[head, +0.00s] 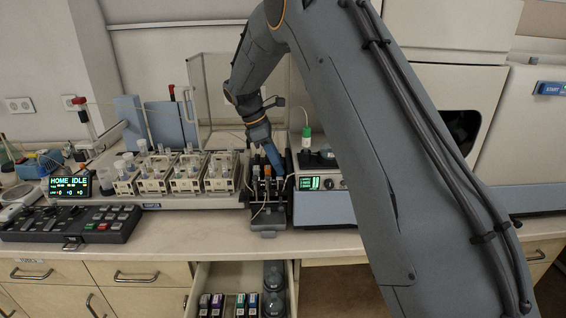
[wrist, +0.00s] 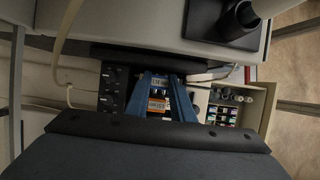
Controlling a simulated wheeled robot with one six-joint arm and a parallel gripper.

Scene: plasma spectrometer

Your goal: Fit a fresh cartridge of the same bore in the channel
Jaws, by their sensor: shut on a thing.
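My gripper (head: 272,157) reaches down over the dark pump block (head: 268,232) on the bench. Its blue fingers also show in the wrist view (wrist: 161,82), shut on a small cartridge with an orange-and-white label (wrist: 157,103). I cannot tell whether this cartridge is seated in a channel or lifted clear of it. Several slim dark parts with orange tops stand in the block beside the fingers. Several cartridges with coloured labels (head: 217,306) stand in the open drawer; they also show in the wrist view (wrist: 222,115). Their bore markings are too small to read.
An autosampler with vial racks (head: 188,180) stands left of the block. A bench module with a green display (head: 318,184) and a green-capped bottle (head: 306,138) are to the right. The open drawer (head: 292,300) juts out below the bench. Thin tubing hangs around the block.

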